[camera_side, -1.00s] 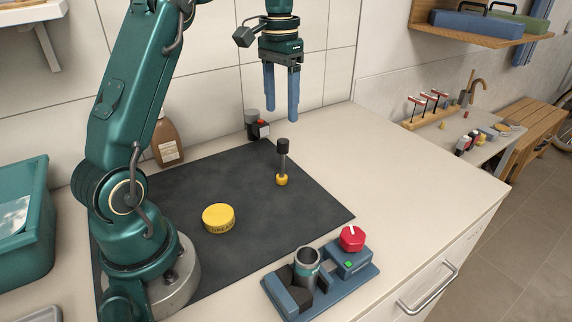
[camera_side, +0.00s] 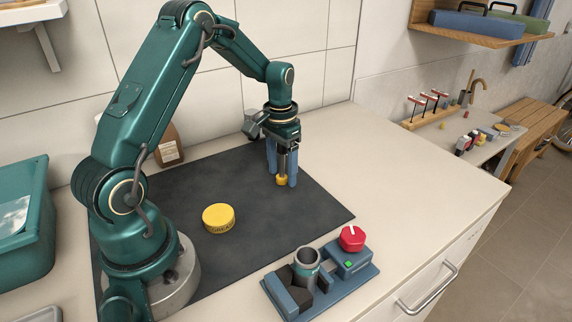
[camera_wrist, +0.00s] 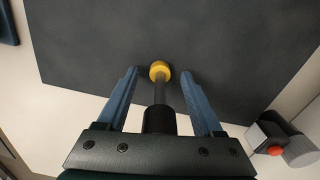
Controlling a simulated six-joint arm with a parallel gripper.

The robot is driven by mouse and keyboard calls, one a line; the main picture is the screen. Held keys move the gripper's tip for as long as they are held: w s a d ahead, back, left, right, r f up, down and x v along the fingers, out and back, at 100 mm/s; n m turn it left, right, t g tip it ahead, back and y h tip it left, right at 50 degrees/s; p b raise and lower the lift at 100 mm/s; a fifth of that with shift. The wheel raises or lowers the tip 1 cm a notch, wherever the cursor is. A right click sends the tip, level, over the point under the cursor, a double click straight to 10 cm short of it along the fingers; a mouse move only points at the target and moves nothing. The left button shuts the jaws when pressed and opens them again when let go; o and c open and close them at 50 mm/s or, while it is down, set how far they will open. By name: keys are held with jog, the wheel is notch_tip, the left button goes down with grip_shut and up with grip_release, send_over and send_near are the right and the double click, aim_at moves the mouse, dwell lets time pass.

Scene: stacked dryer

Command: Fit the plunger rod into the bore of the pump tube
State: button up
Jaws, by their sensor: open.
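The plunger rod (camera_side: 282,163) stands upright on the black mat, with a dark top and a yellow ball at its lower end. My gripper (camera_side: 282,183) is lowered over it with blue fingers on both sides. In the wrist view the fingers (camera_wrist: 162,82) are open, with the rod's grey shaft (camera_wrist: 160,90) between them and a gap on each side. The pump tube (camera_side: 307,258) is a grey cylinder held upright in a blue fixture (camera_side: 285,297) at the front of the counter. Its open top faces up.
A yellow grease tin (camera_side: 218,218) lies on the mat (camera_side: 190,180) between my base and the rod. A red knob (camera_side: 351,238) sits beside the tube on the fixture. A small grey device with a red button (camera_wrist: 276,150) stands near the gripper.

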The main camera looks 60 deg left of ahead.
jog(key=shift+f, duration=0.2)
grip_shut()
jog(key=shift+r, duration=0.1)
